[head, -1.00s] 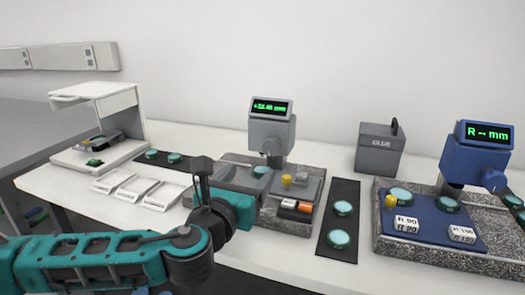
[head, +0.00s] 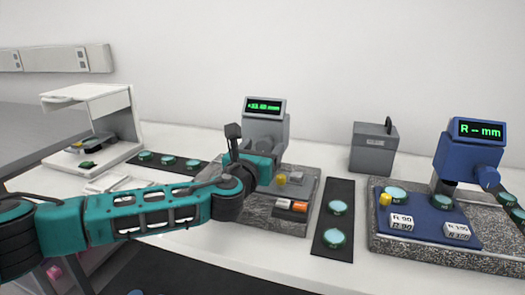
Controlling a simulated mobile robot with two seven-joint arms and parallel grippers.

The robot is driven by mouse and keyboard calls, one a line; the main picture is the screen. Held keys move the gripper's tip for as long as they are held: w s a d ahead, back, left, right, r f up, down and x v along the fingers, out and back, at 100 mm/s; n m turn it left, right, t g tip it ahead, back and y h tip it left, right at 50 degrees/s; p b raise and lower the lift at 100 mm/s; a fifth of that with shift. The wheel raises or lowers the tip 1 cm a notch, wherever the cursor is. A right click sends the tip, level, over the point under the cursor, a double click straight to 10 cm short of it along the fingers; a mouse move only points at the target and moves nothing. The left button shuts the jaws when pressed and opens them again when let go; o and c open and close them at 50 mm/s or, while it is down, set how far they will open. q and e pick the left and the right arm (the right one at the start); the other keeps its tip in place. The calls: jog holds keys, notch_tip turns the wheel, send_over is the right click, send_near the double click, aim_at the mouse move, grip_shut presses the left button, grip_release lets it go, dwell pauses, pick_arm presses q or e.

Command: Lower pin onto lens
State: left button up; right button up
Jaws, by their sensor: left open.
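The grey gauge (head: 265,118) stands at the middle back with a lit green display, whose digits are too small to read surely. Its dark pin housing (head: 262,146) points down under the head. My left gripper (head: 234,138) is open beside the left of the gauge head, with one dark finger standing up. I cannot tell whether it touches the gauge. The hand and teal wrist cover the pin's lower end and the lens spot, so the gap between pin and lens is hidden. My right gripper is not in view.
A granite base (head: 265,219) carries the gauge, a yellow knob and small blocks. A dark strip (head: 333,232) with two lenses lies to its right. A blue gauge (head: 470,152) stands farther right, a grey glue box (head: 372,147) behind, a white open stand (head: 100,125) at left.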

pick_arm(q)
jog(key=shift+w+d, duration=0.1)
jog(key=shift+w, duration=0.05)
jog(key=c, duration=1.1)
jog(key=shift+o, duration=0.2)
